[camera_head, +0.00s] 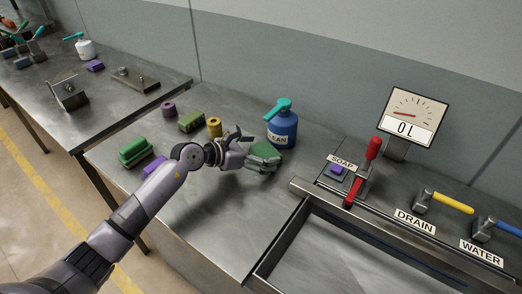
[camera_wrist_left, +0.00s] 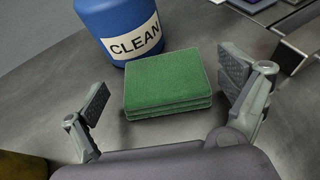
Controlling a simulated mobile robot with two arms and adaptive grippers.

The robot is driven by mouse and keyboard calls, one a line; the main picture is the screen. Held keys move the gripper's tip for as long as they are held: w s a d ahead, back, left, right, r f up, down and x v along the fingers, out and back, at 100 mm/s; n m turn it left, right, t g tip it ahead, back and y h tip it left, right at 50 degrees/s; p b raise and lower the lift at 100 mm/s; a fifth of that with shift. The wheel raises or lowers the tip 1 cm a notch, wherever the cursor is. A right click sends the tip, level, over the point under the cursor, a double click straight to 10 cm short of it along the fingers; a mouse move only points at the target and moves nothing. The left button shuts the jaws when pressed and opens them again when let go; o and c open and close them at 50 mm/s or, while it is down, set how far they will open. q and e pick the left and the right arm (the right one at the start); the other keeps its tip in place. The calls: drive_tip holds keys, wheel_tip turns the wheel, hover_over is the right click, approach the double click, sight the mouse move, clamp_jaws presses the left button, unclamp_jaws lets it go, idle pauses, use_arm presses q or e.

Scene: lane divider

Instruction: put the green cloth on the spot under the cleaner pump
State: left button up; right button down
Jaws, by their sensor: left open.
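The green cloth (camera_wrist_left: 167,80) is a folded, layered square lying on the metal table, just in front of the blue cleaner bottle labelled CLEAN (camera_wrist_left: 120,22). In the head view the cloth (camera_head: 264,150) is partly hidden by my left gripper (camera_head: 253,152). The bottle (camera_head: 284,130) stands upright with a teal pump (camera_head: 279,108) on top. The left gripper is open, with a finger on each side of the cloth and visible gaps to both. The right gripper is not in view.
To the left lie a green block-like item (camera_head: 136,150), an olive block (camera_head: 191,121), a purple block (camera_head: 154,165) and two small rolls (camera_head: 168,108). To the right are a soap station with a red lever (camera_head: 372,149), a gauge (camera_head: 408,117) and a sink basin (camera_head: 355,255).

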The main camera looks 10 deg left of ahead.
use_arm(q)
drive_tip(key=b+v, duration=0.1)
drive_tip(key=v, duration=0.9)
drive_tip(key=shift+s+a+b, duration=0.3)
drive_tip(key=shift+b, duration=0.1)
drive_tip(key=shift+s+a+r, duration=0.35)
drive_tip(key=shift+s, duration=0.05)
drive_tip(key=shift+r, duration=0.1)
